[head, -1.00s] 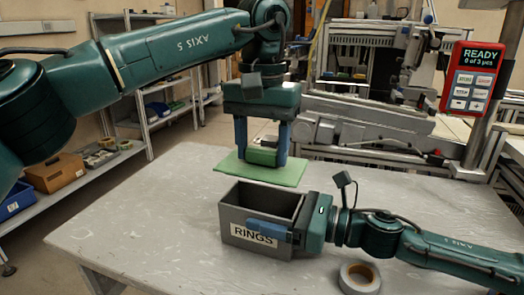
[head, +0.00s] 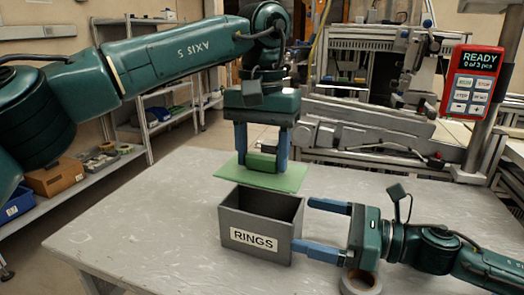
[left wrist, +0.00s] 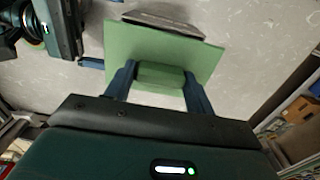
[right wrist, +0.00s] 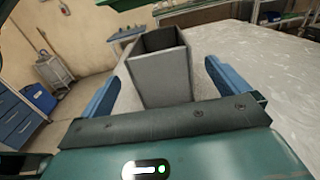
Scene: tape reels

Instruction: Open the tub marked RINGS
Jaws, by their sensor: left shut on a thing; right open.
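The grey tub (head: 240,222) marked RINGS stands upright on the table with its top open. The green lid (head: 291,182) is off it, held level beyond the tub's far side. My left gripper (head: 261,166) points down and is shut on the lid's raised handle block, which also shows between the fingers in the left wrist view (left wrist: 160,74). My right gripper (head: 305,224) is open at the tub's right side, with its fingers apart from each other and empty. The right wrist view shows the tub (right wrist: 160,80) ahead, between the two fingers. The tub's inside floor is hidden.
A tape roll (head: 361,282) lies on the table (head: 150,220) under my right gripper, partly hidden. The left part of the table is clear. A red panel (head: 471,78) on a post stands at the right. Shelves with bins (head: 56,176) are at the left.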

